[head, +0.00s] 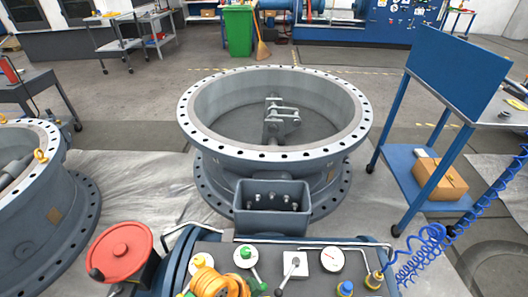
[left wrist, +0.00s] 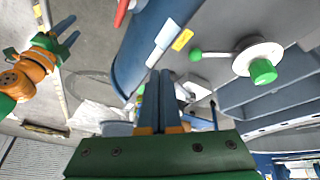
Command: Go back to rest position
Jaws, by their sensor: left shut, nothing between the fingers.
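My left gripper (left wrist: 160,78) shows in the left wrist view, its two dark blue fingers close together, shut and empty. My right gripper (left wrist: 69,31) shows at the upper left of that view, its two blue fingers spread apart with nothing between them. Neither gripper's fingers show in the head view, where an orange part of my arm is at the bottom edge. The large grey butterfly valve (head: 275,153) stands in the middle of the head view, apart from my arm. A second valve (head: 45,205) stands at the left, partly cut off.
A control panel (head: 265,262) with several knobs and a red handwheel (head: 121,251) lie close in front. A green-knobbed lever (left wrist: 258,55) is near my left gripper. A blue cart (head: 408,165) with a cardboard box (head: 440,179) stands right.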

